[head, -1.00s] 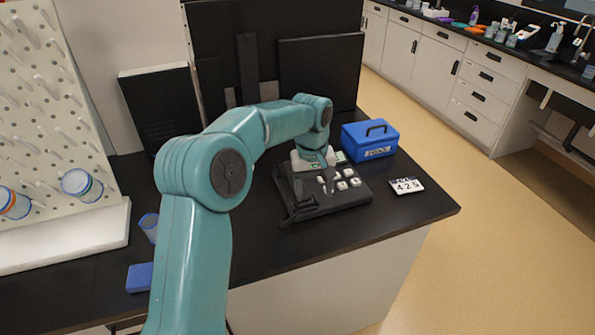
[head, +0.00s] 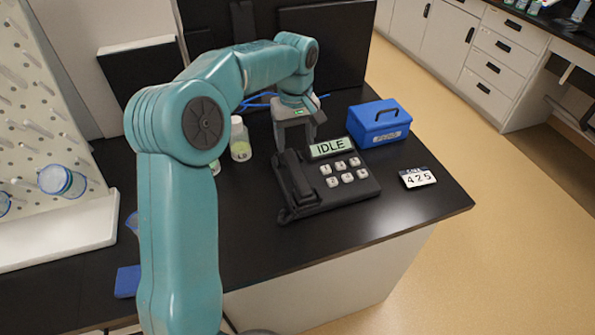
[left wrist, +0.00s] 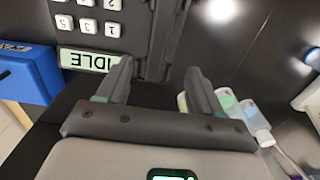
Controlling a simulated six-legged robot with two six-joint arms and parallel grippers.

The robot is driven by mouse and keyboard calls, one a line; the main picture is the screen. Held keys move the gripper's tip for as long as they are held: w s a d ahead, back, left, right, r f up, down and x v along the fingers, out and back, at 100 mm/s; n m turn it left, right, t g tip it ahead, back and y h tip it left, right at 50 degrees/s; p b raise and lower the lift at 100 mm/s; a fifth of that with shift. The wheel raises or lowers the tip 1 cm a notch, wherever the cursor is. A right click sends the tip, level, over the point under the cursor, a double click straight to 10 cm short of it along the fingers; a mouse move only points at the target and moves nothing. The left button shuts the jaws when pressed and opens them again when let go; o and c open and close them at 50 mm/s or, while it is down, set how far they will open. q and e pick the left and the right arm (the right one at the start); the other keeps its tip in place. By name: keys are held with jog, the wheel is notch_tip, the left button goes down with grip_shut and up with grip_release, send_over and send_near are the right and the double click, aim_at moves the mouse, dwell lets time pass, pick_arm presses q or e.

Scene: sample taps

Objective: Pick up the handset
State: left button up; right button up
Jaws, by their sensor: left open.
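The desk phone (head: 340,202) sits on the black bench with its display reading IDLE. Its dark handset (head: 297,177) lies along the left side of the phone, beside the keypad. The handset also shows in the left wrist view (left wrist: 164,38), beyond the fingers. My left gripper (head: 301,146) is at the phone's far edge, near the handset's far end. In the left wrist view its two fingers (left wrist: 161,82) are apart with nothing held between them. My right gripper is in neither view.
A blue box (head: 380,124) stands behind the phone to the right. The bench in front of the phone is clear.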

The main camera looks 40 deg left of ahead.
pick_arm(q)
send_over(296, 169)
notch_tip(296, 169, down, 5)
jog(key=shift+s+f, duration=0.15)
jog(key=shift+d+f, duration=0.1)
jog(key=shift+f, duration=0.35)
jog(key=f+p, duration=0.1)
jog(key=f, duration=0.3)
jog(key=shift+w+f+p, duration=0.2)
jog(key=shift+f+p, duration=0.15)
jog(key=shift+f, duration=0.2)
jog(key=shift+s, duration=0.15)
jog(key=c, duration=1.1)
jog(key=shift+c, duration=0.2)
